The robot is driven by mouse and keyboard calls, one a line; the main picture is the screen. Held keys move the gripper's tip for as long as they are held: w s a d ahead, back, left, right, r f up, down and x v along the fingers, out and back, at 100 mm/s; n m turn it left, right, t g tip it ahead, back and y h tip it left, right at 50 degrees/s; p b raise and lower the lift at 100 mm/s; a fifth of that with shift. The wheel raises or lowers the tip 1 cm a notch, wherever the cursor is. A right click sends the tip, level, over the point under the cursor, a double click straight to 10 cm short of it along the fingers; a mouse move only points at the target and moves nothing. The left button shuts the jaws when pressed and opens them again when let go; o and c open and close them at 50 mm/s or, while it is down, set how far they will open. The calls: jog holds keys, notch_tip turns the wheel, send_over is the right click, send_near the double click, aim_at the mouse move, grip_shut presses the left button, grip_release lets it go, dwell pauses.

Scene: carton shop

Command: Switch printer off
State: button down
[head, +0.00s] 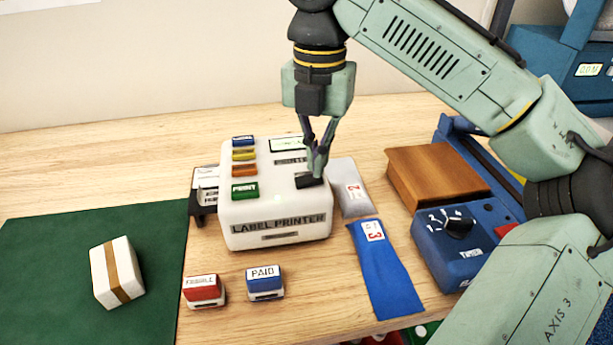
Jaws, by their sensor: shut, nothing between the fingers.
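The label printer (275,209) is a white box near the middle of the table. Its front reads LABEL PRINTER. Blue, yellow, orange and green buttons run along the left of its top, and the green one (244,190) reads PRINT. A black rocker-like switch (308,180) sits at the right of the top; whether it is on or off I cannot tell. My gripper (317,172) points down with its fingers shut and empty. Its tips are right at the black switch and partly cover it; whether they touch it I cannot tell.
A white carton with a brown band (117,272) lies on the green mat (45,250). A red stamp (203,290) and a blue PAID stamp (264,281) stand in front of the printer. A grey pouch (349,185), blue pouch (382,275), brown box (435,172) and blue dial unit (465,235) lie right.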

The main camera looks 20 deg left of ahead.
jog(key=shift+f, duration=0.95)
dwell(0.3)
notch_tip(320, 180, up, 5)
jog(key=p, duration=0.5)
jog(key=shift+r, duration=1)
